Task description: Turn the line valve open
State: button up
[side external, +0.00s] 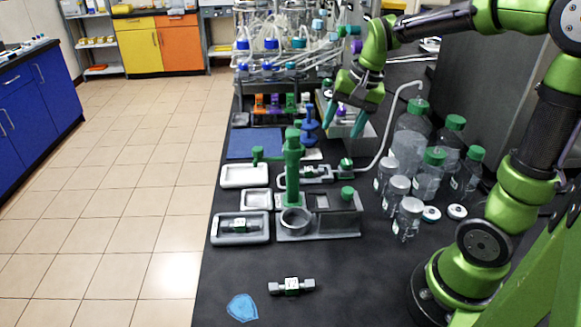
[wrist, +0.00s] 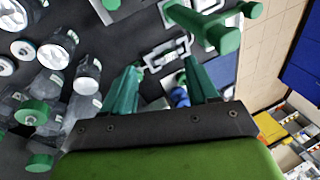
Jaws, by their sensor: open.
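A small inline fitting that looks like the line valve (side external: 316,172) lies behind the green post in the side view, joined on its right to a green-and-white block (side external: 346,164) and a pale hose (side external: 385,125). Its handle position is too small to tell. My gripper (side external: 343,133) is open and empty, pointing down above and behind this fitting. In the wrist view its teal fingers are spread (wrist: 162,66). A pale bracket-like part (wrist: 166,53) shows just beyond the fingertips, apart from them as far as I can tell.
A tall green post (side external: 293,165) stands just in front; it also shows in the wrist view (wrist: 208,28). Bottles with green caps (side external: 410,135) crowd the right. A similar valve lies in a grey tray (side external: 239,227), another loose (side external: 291,287) on the table. The table's front is mostly clear.

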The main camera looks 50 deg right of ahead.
aim_at(345, 162)
jog(key=w+d+f+m+g, duration=0.1)
jog(key=w+d+m+g, duration=0.15)
jog(key=d+m, duration=0.35)
jog(key=w+d+f+m+g, duration=0.1)
jog(key=w+d+m, duration=0.2)
jog(key=d+m, duration=0.25)
jog(key=shift+h, duration=0.4)
jog(key=f, duration=1.6)
jog(key=shift+s+d, duration=0.2)
jog(key=shift+d, duration=0.2)
jog(key=c, duration=1)
jog(key=shift+c, duration=0.2)
